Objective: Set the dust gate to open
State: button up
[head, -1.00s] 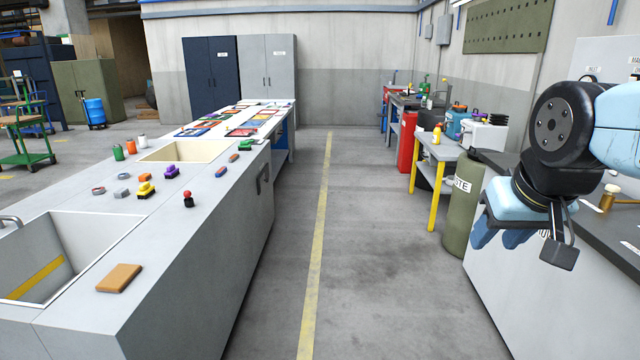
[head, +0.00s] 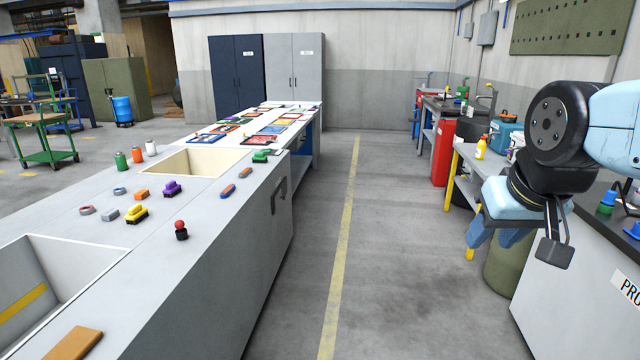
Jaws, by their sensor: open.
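No part that I can identify as the dust gate shows in the head view. My gripper (head: 503,238) hangs at the right side of the view, below the black and light-blue arm joints. Its blue fingers point down, and it holds nothing that I can see. It is over the aisle floor, beside the right-hand counter (head: 570,275), and apart from the things on the benches.
A long grey sink counter (head: 190,280) runs along the left, with small brushes and bottles on top. An olive waste bin (head: 505,268) and a side table with yellow legs (head: 464,180) stand at right. The aisle with its yellow line (head: 343,240) is clear.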

aim_at(278, 199)
jog(key=u, duration=0.1)
jog(key=i, duration=1.1)
jog(key=u, duration=0.25)
jog(key=i, duration=2.25)
jog(key=u, duration=0.1)
